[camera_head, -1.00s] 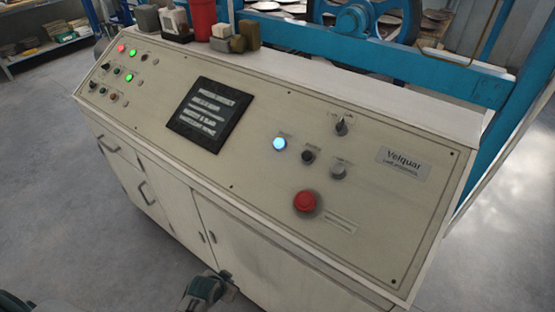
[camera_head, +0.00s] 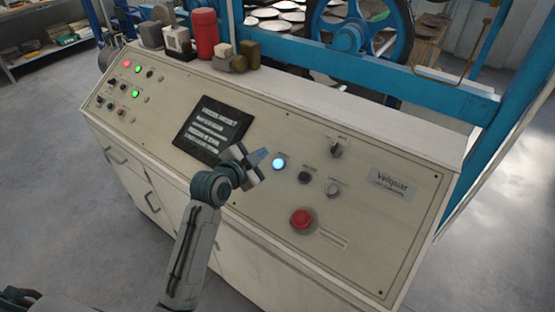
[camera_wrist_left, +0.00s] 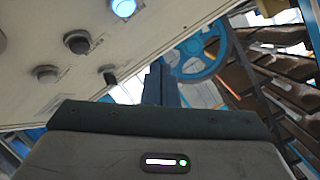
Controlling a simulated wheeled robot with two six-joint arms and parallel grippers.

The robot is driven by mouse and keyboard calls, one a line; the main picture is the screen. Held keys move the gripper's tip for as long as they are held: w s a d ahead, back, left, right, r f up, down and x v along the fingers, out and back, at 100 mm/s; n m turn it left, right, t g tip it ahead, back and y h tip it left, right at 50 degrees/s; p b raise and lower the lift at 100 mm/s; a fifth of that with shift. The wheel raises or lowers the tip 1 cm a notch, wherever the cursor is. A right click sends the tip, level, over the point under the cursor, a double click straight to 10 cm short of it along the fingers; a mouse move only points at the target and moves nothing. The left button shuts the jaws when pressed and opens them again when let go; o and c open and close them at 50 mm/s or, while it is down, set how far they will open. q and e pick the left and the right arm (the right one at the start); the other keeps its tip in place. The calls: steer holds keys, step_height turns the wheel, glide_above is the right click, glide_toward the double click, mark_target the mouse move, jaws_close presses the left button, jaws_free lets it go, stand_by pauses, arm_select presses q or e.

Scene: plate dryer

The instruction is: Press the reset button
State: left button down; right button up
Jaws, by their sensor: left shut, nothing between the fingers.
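The sloped control panel (camera_head: 268,208) carries a lit blue-white button (camera_head: 279,163). To its right are a black button (camera_head: 304,177) and a grey button (camera_head: 333,190), with a black selector knob (camera_head: 336,150) above and a large red button (camera_head: 301,219) below. The labels are too small to read, so I cannot tell which one is the reset button. My left gripper (camera_head: 261,157) is shut and empty, just left of the lit button and apparently apart from it. In the left wrist view the lit button (camera_wrist_left: 123,7) is at the top, beyond the shut fingers (camera_wrist_left: 161,84).
A dark screen (camera_head: 213,129) sits left of my gripper, with red and green lights (camera_head: 137,94) at the far left. A red cylinder (camera_head: 204,33) and small blocks stand on the panel's back ledge. A blue machine frame (camera_head: 420,85) stands behind.

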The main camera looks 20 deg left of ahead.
mark_target(278, 163)
arm_select(q)
steer(key=shift+w+r, duration=0.15)
steer(key=shift+r, duration=0.5)
steer(key=shift+f, duration=0.1)
steer(key=w+f+b, duration=0.1)
steer(key=f+b, duration=0.1)
steer(key=w+f+b, duration=0.1)
steer(key=f+b, duration=0.1)
steer(key=w+d+f+b, duration=0.1)
steer(key=f, duration=0.1)
steer(key=shift+d+b, duration=0.1)
steer(key=shift+b, duration=0.3)
steer(key=shift+w+d+f+b, duration=0.2)
steer(key=shift+w+f+b, duration=0.4)
steer(key=shift+f, duration=0.2)
steer(key=shift+f, duration=0.1)
stand_by(0.8)
steer(key=shift+w+d+f, duration=0.1)
steer(key=shift+w+f, duration=0.1)
steer(key=shift+f, duration=0.05)
